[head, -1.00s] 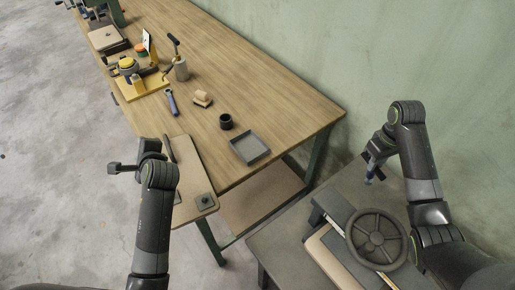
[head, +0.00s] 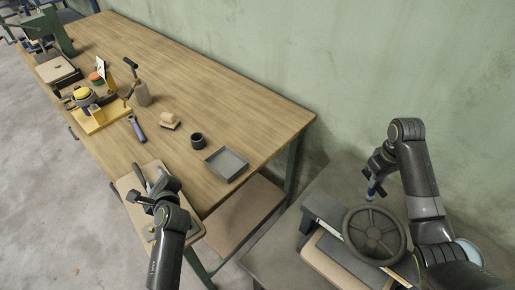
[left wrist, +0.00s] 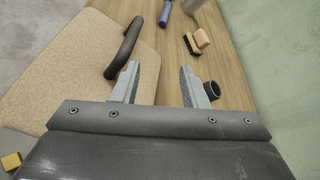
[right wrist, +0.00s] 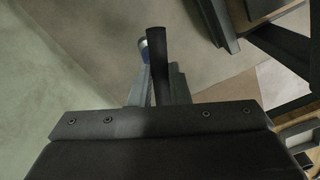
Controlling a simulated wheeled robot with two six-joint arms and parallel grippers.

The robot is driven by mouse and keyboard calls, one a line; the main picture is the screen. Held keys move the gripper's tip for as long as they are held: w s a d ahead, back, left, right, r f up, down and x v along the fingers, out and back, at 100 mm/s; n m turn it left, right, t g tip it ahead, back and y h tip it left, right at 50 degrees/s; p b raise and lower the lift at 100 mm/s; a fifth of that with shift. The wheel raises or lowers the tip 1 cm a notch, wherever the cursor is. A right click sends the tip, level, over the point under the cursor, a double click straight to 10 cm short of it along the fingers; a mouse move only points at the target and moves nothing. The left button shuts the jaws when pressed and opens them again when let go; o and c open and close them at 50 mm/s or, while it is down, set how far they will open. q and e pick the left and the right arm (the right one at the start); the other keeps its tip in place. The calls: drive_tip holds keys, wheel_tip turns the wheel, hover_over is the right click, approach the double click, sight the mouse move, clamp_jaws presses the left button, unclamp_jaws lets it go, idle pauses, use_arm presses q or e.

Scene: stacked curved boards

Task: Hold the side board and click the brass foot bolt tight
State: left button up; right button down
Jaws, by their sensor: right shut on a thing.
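The side board appears to be the tan board (head: 130,183) at the near end of the workbench, with a dark curved handle (left wrist: 127,45). It fills the left part of the left wrist view (left wrist: 65,95). My left gripper (head: 143,200) is over the board. Its fingers (left wrist: 158,88) are apart and empty, beside the handle. My right gripper (head: 373,180) is shut on a tool with a dark bar (right wrist: 157,62) and a blue part (right wrist: 143,50), held above the dark table. I cannot make out the brass foot bolt for certain.
A handwheel (head: 374,235) stands over boards on the dark low table (head: 262,262). The workbench (head: 205,85) carries a grey tray (head: 226,163), a black cup (head: 197,141), a brush (head: 170,121) and a yellow fixture (head: 98,120). The bench's far right part is clear.

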use_arm(q)
hover_over(155, 173)
wheel_tip(155, 173, down, 3)
drive_tip(key=shift+a+f, duration=0.1)
drive_tip(key=shift+f, duration=0.1)
clamp_jaws()
idle(0.4)
idle(1.0)
drive_tip(key=c, duration=0.8)
unclamp_jaws()
drive_tip(key=o, duration=0.8)
drive_tip(key=v, duration=1.2)
drive_tip(key=shift+w+f, duration=0.1)
drive_tip(key=shift+f, duration=0.05)
